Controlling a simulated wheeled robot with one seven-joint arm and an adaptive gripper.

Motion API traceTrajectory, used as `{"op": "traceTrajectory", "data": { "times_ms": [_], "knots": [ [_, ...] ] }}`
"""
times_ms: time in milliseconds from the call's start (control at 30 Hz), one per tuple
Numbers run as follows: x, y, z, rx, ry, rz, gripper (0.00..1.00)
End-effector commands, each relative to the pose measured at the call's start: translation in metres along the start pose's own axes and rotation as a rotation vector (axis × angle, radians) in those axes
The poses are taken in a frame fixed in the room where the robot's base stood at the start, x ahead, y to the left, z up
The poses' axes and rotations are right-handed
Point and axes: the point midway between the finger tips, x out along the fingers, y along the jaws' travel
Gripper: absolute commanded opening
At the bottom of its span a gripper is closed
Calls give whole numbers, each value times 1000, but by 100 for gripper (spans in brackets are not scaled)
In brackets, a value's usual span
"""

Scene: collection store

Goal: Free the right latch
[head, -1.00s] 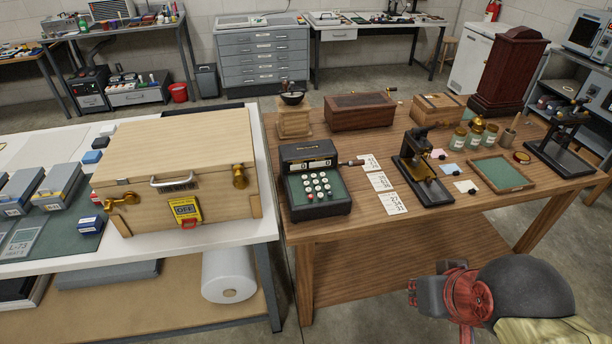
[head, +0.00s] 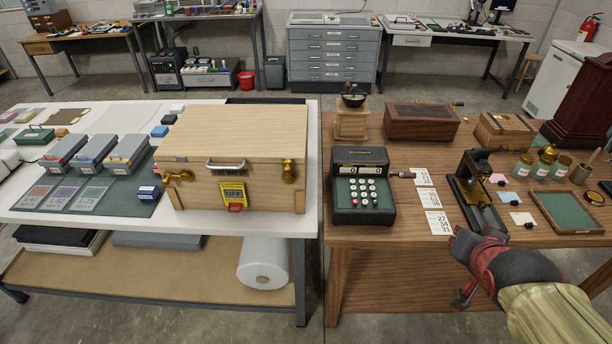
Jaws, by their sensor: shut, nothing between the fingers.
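A pale wooden case (head: 235,135) sits closed on the white-topped bench, with a metal handle on its front. The right latch (head: 289,171) is a brass fitting at the front's upper right, its lever upright. The left latch (head: 178,176) is brass too, its lever lying sideways. A yellow tag reading OFF (head: 233,192) with a red piece below hangs between them. My gripper (head: 462,297) is at the lower right, in front of the wooden table, well apart from the case. It is shut and empty; its fingertips show small.
A black keyed machine (head: 362,190) stands on the wooden table (head: 400,240), just right of the case across a narrow gap. A black and brass instrument (head: 475,190) stands near my arm. Blue-grey boxes (head: 95,152) lie left of the case.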

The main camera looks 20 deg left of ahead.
Motion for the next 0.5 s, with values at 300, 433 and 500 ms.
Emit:
{"op": "traceTrajectory", "data": {
  "times_ms": [300, 433, 500],
  "knots": [
    [96, -112, -32, 338, 143, -424, 0],
    [110, -164, -13, 505, 72, -665, 0],
    [110, -188, 3, 599, 2, -790, 0]
  ]
}}
